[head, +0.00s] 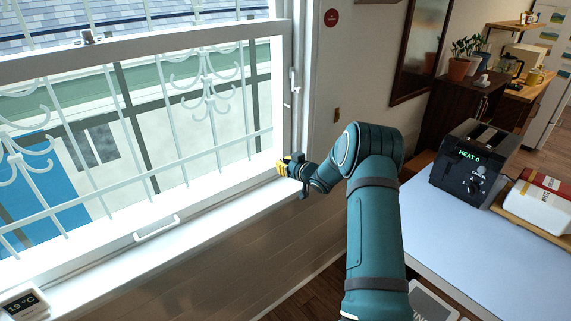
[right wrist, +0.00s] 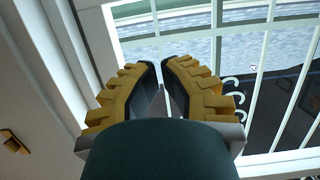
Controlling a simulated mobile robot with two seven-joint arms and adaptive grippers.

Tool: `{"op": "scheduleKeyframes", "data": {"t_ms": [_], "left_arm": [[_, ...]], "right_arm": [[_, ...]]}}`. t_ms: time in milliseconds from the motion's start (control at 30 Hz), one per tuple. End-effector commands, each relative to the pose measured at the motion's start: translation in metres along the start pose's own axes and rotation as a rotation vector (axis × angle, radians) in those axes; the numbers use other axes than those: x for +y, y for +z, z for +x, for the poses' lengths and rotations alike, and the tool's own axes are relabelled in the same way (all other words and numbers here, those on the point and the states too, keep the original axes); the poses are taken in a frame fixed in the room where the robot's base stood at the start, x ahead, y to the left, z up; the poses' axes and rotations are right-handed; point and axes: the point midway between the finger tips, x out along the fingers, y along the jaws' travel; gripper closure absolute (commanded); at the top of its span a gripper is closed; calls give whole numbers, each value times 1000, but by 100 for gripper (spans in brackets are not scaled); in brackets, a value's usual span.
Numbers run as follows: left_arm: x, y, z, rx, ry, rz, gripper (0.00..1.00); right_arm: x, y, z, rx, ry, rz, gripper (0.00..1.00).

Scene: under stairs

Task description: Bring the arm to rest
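My right arm (head: 376,230) is teal and reaches up from the lower right, then bends left at the elbow toward the window. My right gripper (head: 284,167), with yellow and black fingers, is at the window's lower right corner, just above the sill. In the right wrist view the two fingers (right wrist: 160,64) lean toward each other with a narrow gap between their tips and nothing held. I cannot tell in the head view whether the gripper touches the window frame. My left gripper is not in view.
The white window frame (head: 140,41) and sill (head: 110,262) fill the left side, with white bars outside the glass. A pale blue tabletop (head: 470,240) at right carries a black toaster (head: 475,160) and a white-and-red box (head: 540,205). A small temperature display (head: 22,303) sits at lower left.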

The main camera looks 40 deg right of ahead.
Motion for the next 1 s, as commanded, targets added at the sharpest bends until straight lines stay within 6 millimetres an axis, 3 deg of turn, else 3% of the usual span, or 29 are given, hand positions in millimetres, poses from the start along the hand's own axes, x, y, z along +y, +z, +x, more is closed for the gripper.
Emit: {"op": "scheduleKeyframes", "data": {"t_ms": [367, 467, 567, 767, 867, 1000], "left_arm": [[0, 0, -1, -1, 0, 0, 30], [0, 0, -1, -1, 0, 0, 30], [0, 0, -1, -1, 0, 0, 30], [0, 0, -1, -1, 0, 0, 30], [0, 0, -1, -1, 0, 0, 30], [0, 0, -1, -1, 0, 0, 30]], "right_arm": [[-2, 1, -7, -1, -1, 3, 100], [-17, 10, -4, -21, -8, 28, 100], [-55, 33, 3, -75, -22, 88, 100], [-166, 102, -4, -276, -61, 231, 100], [-218, 134, -21, -393, -82, 281, 100], [-291, 177, -60, -575, -120, 331, 100]]}}
